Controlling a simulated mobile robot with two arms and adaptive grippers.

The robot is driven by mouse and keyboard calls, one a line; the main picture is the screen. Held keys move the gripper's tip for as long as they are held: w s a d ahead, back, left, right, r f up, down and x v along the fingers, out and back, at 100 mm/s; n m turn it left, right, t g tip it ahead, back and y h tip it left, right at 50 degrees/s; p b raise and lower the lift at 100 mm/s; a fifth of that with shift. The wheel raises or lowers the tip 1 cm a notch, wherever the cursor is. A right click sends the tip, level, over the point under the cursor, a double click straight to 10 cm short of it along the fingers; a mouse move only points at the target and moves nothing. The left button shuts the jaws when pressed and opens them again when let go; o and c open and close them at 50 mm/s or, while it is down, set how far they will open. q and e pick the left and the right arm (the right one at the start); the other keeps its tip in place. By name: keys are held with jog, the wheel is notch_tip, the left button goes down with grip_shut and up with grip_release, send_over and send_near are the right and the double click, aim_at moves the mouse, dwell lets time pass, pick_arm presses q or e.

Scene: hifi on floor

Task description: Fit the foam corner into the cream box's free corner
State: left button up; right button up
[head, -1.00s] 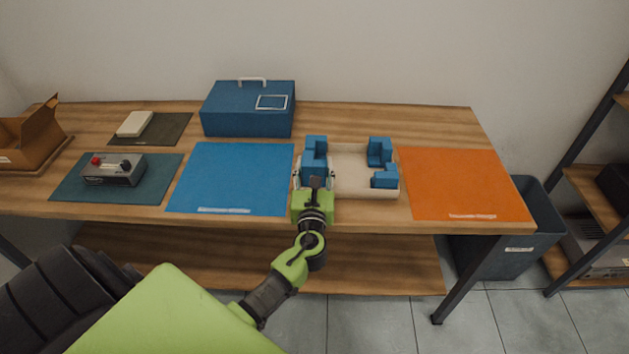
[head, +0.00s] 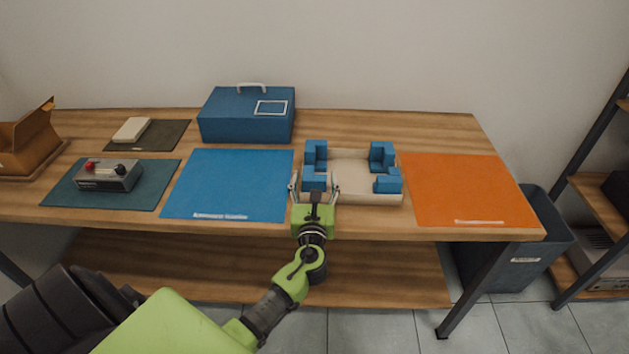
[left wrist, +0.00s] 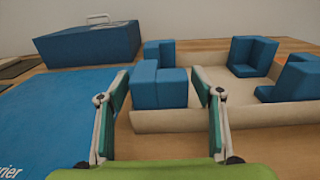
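The cream box (head: 370,197) stands on the table between the blue and orange mats. It also shows in the left wrist view (left wrist: 230,117). Blue foam corners sit in its back left (head: 315,150), back right (head: 381,154) and front right (head: 388,181). A further blue foam corner (head: 314,178) is at the front left, behind the near wall; it also shows in the left wrist view (left wrist: 158,86). Whether it is fully seated is hard to tell. My left gripper (head: 314,187) is open, its fingers apart on either side of this foam and not touching it visibly. My right gripper is out of view.
A blue mat (head: 230,185) lies left of the box and an orange mat (head: 468,188) right. A blue case (head: 247,115) stands behind. A grey device (head: 108,175) and an open cardboard box (head: 28,140) are farther left. A dark bin (head: 520,240) stands right of the table.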

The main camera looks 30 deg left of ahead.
pick_arm(q)
jog(key=shift+s+r, duration=0.1)
jog(key=shift+r, duration=0.05)
jog(key=v, duration=1.2)
jog(key=shift+b, duration=0.45)
